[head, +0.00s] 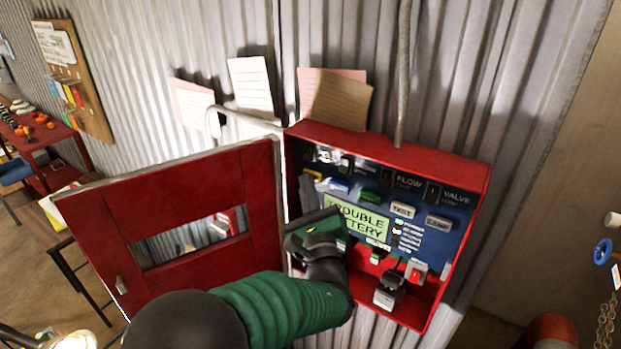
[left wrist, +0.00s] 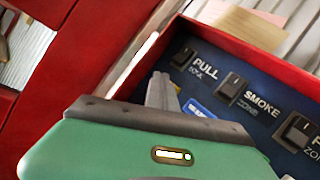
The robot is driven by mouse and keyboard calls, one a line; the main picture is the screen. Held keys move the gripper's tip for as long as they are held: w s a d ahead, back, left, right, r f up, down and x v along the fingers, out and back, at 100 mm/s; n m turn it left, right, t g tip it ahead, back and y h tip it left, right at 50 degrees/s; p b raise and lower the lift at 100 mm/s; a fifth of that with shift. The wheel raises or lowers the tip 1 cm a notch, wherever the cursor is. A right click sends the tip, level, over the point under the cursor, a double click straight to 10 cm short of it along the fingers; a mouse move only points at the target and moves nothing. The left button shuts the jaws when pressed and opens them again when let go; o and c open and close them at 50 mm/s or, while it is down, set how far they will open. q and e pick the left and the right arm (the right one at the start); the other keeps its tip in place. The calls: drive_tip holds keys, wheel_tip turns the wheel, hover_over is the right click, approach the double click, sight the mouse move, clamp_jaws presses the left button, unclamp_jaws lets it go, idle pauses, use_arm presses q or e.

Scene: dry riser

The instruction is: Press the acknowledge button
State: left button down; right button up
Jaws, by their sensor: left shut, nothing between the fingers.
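The red alarm panel (head: 395,145) stands open on the wall, with a blue face carrying a row of coloured buttons. A yellow button (head: 312,174) is at the left end, then a blue button (head: 337,187), a green one (head: 369,197) and a white one marked TEST (head: 403,210). I cannot read which is acknowledge. My left gripper (head: 307,190) is shut and empty at the panel's left side, its tip close to the yellow button; touching or apart I cannot tell. In the left wrist view the gripper tip (left wrist: 160,91) partly hides the yellow button, beside the blue button (left wrist: 198,108).
The red door (head: 190,180) with a window hangs open to the left. A green display (head: 357,217) reads TROUBLE and a partly covered word. A key-like fitting (head: 389,290) and a red switch (head: 415,272) sit low in the box. Paper notes (head: 340,98) are above.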

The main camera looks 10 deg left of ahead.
idle(0.4)
use_arm(q)
drive_tip(key=shift+s+a+b, duration=0.3)
drive_tip(key=shift+s+b, duration=0.1)
drive_tip(key=shift+s, duration=0.45)
drive_tip(key=shift+s+f, duration=0.1)
drive_tip(key=s, duration=0.1)
drive_tip(key=s+a+b, duration=0.1)
drive_tip(key=s, duration=0.2)
drive_tip(key=shift+s+a, duration=0.25)
drive_tip(key=shift+a, duration=0.1)
